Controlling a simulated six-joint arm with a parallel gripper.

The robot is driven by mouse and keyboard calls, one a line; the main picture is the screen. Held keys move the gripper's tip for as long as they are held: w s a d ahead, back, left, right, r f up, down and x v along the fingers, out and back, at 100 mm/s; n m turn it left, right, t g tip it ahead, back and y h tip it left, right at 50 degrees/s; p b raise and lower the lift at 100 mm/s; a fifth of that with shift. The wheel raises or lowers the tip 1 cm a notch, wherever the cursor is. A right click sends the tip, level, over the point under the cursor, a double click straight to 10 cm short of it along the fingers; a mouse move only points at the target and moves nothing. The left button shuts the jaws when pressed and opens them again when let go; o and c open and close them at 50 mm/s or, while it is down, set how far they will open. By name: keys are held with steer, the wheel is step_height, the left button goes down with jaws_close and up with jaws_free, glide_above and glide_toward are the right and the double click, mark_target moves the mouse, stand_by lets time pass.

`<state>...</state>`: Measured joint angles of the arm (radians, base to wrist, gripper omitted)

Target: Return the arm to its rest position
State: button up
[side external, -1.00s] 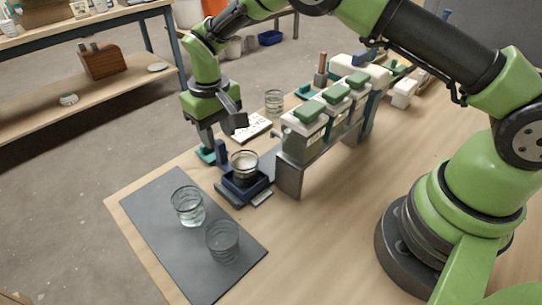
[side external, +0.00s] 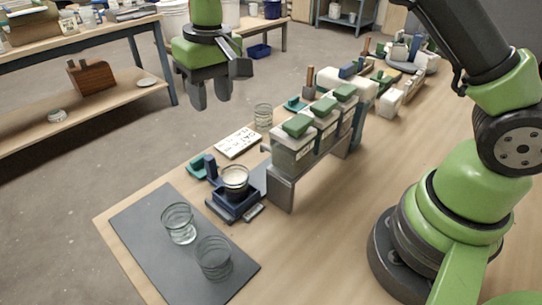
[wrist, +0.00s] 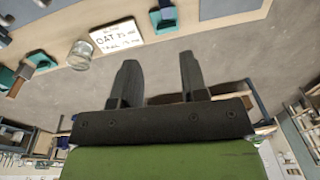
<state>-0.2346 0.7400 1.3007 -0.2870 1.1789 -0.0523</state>
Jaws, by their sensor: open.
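My gripper (side external: 209,100) is raised above and behind the workbench (side external: 330,240) in the side view, with its fingers pointing down. It is open and empty. Its two dark fingers also show apart in the wrist view (wrist: 158,80), with nothing between them. A glass with pale contents (side external: 235,181) stands in a dark blue holder (side external: 236,205) on the bench, well below the gripper and apart from it.
Two clear glasses (side external: 179,224) stand on a dark grey mat (side external: 160,255). A rack of green-lidded containers (side external: 296,150) stands at mid-bench. A white card with writing (side external: 238,143) and another glass (side external: 263,117) are near the far edge. The air around the gripper looks clear.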

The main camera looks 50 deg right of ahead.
steer(key=s+d+r+m+t+y, duration=0.1)
steer(key=s+d+r+m+t, duration=0.3)
steer(key=s+r, duration=0.8)
steer(key=s+d+t, duration=0.2)
steer(key=s+d, duration=0.1)
steer(key=s, duration=0.9)
steer(key=shift+s+n, duration=0.2)
steer(key=shift+n, duration=0.1)
steer(key=shift+r, duration=0.1)
